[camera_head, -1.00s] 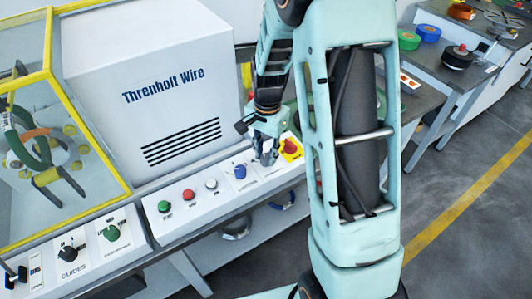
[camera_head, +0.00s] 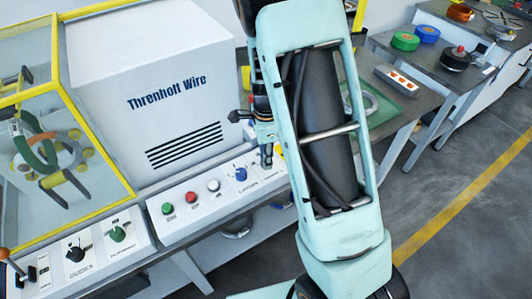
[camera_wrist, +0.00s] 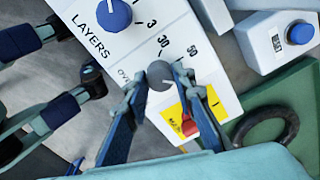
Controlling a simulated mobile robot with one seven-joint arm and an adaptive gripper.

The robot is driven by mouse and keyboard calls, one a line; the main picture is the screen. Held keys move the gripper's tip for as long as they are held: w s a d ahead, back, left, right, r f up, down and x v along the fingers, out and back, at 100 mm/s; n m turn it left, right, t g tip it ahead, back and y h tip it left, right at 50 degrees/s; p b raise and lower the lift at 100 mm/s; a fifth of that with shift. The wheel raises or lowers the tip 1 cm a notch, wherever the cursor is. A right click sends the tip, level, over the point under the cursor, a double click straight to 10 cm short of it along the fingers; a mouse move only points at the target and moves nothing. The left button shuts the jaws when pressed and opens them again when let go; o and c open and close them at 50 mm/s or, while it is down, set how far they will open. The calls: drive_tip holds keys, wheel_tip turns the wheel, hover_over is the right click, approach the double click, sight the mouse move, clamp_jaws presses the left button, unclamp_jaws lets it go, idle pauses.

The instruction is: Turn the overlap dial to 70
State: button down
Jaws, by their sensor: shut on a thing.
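The overlap dial (camera_wrist: 159,73) is a round grey knob with a pale pointer mark, on the white panel (camera_wrist: 139,63) in the wrist view. Printed numbers 30 and 50 show beyond it, and its label is partly covered. My gripper (camera_wrist: 167,75) has its two blue fingers on either side of the knob, shut on it. The pointer's exact reading is unclear because a finger is close to it. In the head view my gripper (camera_head: 266,163) is at the right end of the panel and hides the dial.
The blue layers dial (camera_wrist: 114,14) is beside the overlap dial. A red switch on a yellow plate (camera_wrist: 174,118) lies close to the fingers. A box with a blue button (camera_wrist: 300,33) and a dark ring (camera_wrist: 268,127) on a green mat are to the right.

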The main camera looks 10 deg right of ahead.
drive_tip(key=shift+m+p, duration=0.65)
drive_tip(key=shift+m, duration=0.65)
drive_tip(key=c, duration=1.6)
unclamp_jaws()
drive_tip(key=shift+r, duration=0.1)
wheel_tip(320, 180, up, 12)
drive_tip(key=shift+s+f, duration=0.1)
drive_tip(key=shift+s, duration=0.05)
